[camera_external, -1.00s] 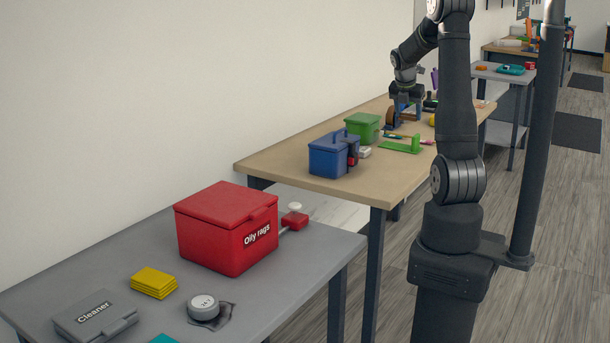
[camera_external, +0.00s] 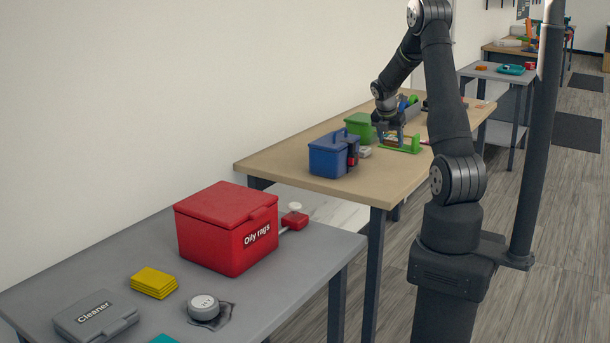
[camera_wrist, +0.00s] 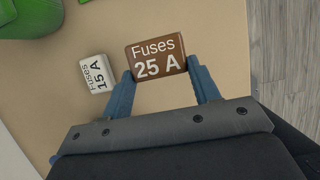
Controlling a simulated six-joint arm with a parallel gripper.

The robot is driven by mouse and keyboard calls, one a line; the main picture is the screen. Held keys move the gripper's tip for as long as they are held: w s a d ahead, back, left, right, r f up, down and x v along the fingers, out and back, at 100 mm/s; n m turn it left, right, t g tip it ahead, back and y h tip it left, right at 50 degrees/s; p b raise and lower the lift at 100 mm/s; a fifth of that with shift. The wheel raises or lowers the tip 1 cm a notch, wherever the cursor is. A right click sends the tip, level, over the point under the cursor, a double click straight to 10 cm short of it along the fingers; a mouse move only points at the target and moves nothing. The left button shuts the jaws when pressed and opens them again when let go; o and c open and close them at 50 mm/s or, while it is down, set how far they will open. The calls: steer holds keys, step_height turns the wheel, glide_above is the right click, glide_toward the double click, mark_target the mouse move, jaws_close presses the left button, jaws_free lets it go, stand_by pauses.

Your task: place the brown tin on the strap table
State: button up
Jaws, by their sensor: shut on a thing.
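The brown tin (camera_wrist: 156,58), labelled "Fuses 25 A", sits between the fingertips of my gripper (camera_wrist: 163,82) in the wrist view. My gripper is shut on it. In the outside view my gripper (camera_external: 389,141) is low over the wooden table (camera_external: 290,165), near the green tray-like item. I cannot tell which table is the strap table.
A white "Fuses 15 A" tin (camera_wrist: 95,74) lies close left of the brown tin. A blue box (camera_external: 328,158) and green box (camera_external: 359,127) stand nearby. A grey table (camera_external: 95,265) in front carries a red "Oily rags" bin (camera_external: 215,230). Another grey table (camera_external: 490,72) stands behind.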

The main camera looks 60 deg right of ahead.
mark_target(384, 161)
steer(key=shift+w+a+f, duration=0.15)
steer(key=shift+w+f, duration=0.25)
steer(key=shift+w, duration=0.2)
steer(key=shift+w+a+f, duration=0.1)
steer(key=shift+w+f, duration=0.3)
steer(key=shift+w, duration=0.15)
steer(key=shift+f, duration=1.9)
steer(key=shift+f, duration=0.1)
steer(key=o, duration=1)
steer(key=v, duration=1.2)
